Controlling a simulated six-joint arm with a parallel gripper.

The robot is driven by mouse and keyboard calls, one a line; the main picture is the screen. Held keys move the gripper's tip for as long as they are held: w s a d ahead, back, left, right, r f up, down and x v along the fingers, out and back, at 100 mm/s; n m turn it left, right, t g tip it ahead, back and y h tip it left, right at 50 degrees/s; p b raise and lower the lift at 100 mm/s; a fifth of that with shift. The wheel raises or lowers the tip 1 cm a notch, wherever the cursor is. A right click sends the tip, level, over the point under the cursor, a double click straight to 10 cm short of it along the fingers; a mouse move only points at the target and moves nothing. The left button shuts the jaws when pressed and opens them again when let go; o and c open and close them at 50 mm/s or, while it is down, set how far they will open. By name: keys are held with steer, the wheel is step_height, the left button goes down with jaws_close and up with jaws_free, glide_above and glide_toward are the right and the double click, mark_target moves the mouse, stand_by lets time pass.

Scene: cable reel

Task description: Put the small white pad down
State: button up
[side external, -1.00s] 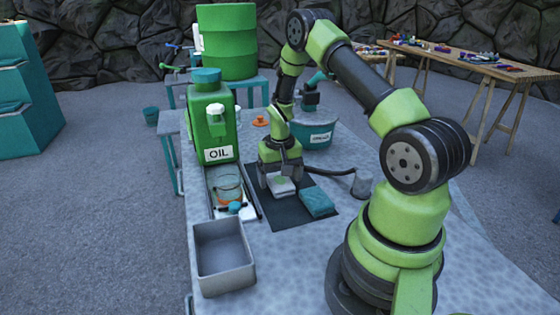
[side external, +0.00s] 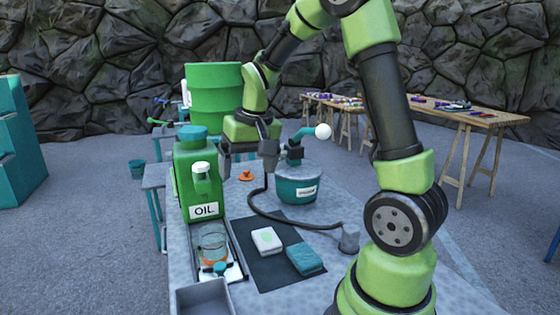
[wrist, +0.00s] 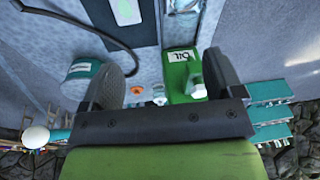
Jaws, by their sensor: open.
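The small white pad (side external: 267,240), with a pale green patch on top, lies flat on the dark mat (side external: 285,277). Part of the pad also shows at the top of the wrist view (wrist: 125,12). My gripper (side external: 247,162) is open and empty, well above the table and behind the pad, near the oil can. In the wrist view my two fingers (wrist: 170,75) are wide apart with nothing between them.
A teal folded pad (side external: 305,258) lies right of the white pad. Left are the green oil can (side external: 202,175), a glass beaker (side external: 214,244) on a tray and a grey bin (side external: 203,300). A teal tub (side external: 298,187) and dark hose (side external: 290,221) lie behind.

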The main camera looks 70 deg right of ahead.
steer(key=s+a+r+n+t+y, duration=0.1)
steer(key=s+a+r+t, duration=0.1)
steer(key=s+a+r, duration=0.2)
steer(key=s+a+r+n+t+y, duration=0.1)
steer(key=s+a+r+n+t, duration=0.1)
steer(key=s+a, duration=0.7)
step_height(320, 180, up, 3)
steer(key=shift+a+f+n+t, duration=0.15)
steer(key=shift+a+n+t, duration=0.15)
steer(key=shift+a+t, duration=0.3)
